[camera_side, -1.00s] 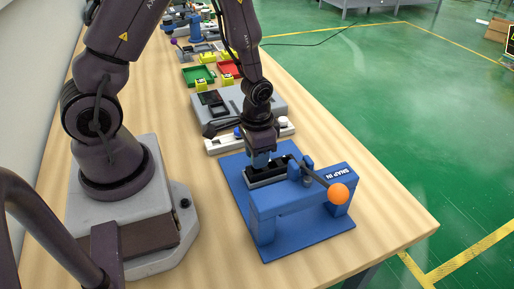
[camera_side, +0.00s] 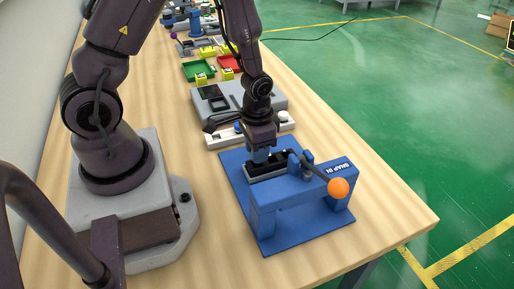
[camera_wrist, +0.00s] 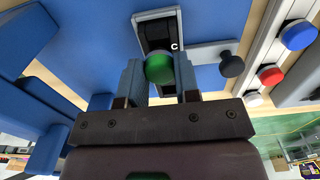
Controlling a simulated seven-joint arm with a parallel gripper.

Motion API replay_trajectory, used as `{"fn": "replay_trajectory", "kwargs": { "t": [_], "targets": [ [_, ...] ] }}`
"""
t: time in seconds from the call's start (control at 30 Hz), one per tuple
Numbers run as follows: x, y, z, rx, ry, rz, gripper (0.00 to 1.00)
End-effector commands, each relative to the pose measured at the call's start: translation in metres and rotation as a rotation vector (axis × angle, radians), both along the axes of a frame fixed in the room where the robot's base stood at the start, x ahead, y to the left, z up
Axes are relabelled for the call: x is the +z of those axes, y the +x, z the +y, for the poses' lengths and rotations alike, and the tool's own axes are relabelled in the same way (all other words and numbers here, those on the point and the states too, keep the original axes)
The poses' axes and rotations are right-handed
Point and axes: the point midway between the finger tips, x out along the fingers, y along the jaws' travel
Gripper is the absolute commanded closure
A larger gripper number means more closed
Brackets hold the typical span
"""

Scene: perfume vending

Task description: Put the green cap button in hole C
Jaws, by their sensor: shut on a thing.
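The green cap button (camera_wrist: 159,68) is between my gripper's two fingers in the wrist view. My gripper (camera_wrist: 160,80) is shut on it. Behind the button is a grey-framed black holder (camera_wrist: 148,17) marked with a white C; the button covers part of it, so I cannot tell whether the button touches hole C. In the side view my gripper (camera_side: 260,155) points down over the holder (camera_side: 252,173) on the blue press base (camera_side: 236,191). The button is hidden there.
The blue SNAP IN press (camera_side: 280,207) has a lever with an orange ball (camera_side: 338,188) close right of my gripper. Blue (camera_wrist: 298,35), red (camera_wrist: 271,75) and white (camera_wrist: 253,98) buttons sit on a strip. Green (camera_side: 196,71) and red trays lie behind.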

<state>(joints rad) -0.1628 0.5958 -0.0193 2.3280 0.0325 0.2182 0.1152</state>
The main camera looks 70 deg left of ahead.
Motion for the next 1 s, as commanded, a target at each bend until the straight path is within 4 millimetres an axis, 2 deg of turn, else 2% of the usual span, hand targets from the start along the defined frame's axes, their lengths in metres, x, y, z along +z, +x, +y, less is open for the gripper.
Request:
{"fn": "replay_trajectory", "kwargs": {
  "t": [1.0],
  "targets": [
    [-0.0087,0.0,0.0,0.0,0.0,0.001,0.87]
  ]
}}
